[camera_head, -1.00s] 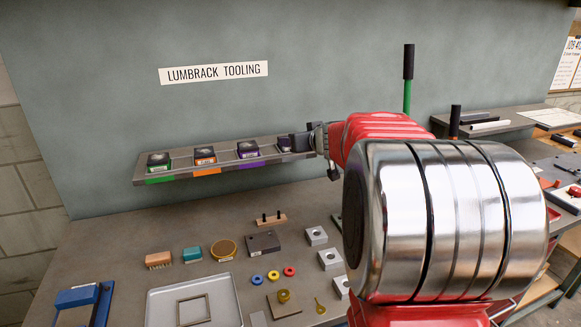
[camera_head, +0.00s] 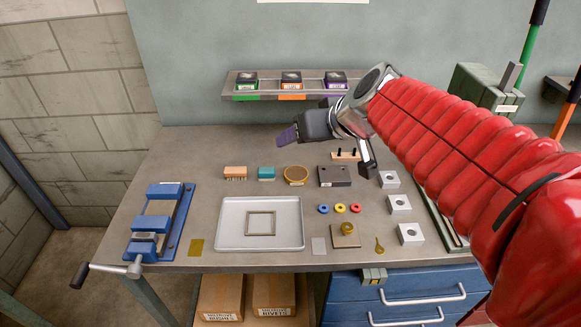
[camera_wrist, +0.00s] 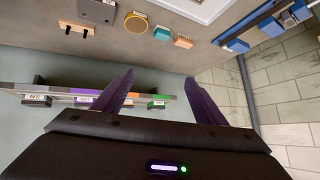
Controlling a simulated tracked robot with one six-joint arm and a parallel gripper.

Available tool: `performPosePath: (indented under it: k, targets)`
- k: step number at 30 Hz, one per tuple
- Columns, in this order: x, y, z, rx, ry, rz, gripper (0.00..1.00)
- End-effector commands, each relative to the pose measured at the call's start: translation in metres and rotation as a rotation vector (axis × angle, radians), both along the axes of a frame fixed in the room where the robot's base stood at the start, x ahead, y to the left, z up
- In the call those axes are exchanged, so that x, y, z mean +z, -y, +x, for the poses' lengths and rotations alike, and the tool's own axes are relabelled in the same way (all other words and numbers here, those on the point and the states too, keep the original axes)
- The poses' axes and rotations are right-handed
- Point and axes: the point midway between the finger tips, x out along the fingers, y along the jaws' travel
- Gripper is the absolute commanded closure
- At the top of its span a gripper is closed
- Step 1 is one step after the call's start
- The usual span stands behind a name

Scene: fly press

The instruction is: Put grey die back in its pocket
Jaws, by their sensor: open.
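My gripper (camera_head: 287,137) is open over the back of the bench, in front of and below the tooling shelf. In the wrist view its two dark purple fingers (camera_wrist: 160,77) stand wide apart with nothing between them. A dark block with a white label (camera_wrist: 36,101), apparently the grey die, sits at the shelf's grey-marked end, left of the purple-marked die in that view. How fully it sits in its pocket cannot be told. My arm hides that end of the shelf (camera_head: 262,96) in the head view.
Green (camera_head: 245,80), orange (camera_head: 291,80) and purple (camera_head: 335,79) marked dies stand on the shelf. Below lie an orange-brown brush (camera_head: 235,172), a teal block (camera_head: 266,172), a round tin (camera_head: 296,175), a dark block (camera_head: 334,176), a tray (camera_head: 230,235) and a blue vise (camera_head: 160,222).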

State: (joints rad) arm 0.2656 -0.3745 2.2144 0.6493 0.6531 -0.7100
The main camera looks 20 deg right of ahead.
Motion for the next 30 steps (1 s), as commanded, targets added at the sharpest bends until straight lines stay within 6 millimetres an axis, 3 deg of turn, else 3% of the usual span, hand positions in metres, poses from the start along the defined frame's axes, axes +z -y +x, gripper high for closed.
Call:
performPosePath:
  k: [1, 6, 12, 15, 20, 30]
  targets:
    - [-0.006, -0.013, -0.019, 0.015, -0.031, -0.007, 0.35]
    - [-0.033, -0.036, -0.079, 0.017, -0.150, -0.042, 0.35]
    - [-0.063, -0.039, -0.144, -0.030, -0.262, -0.112, 0.35]
    - [-0.074, -0.035, -0.166, -0.062, -0.294, -0.145, 0.35]
    - [-0.082, -0.029, -0.179, -0.090, -0.314, -0.169, 0.35]
    - [-0.082, -0.029, -0.179, -0.092, -0.315, -0.168, 0.35]
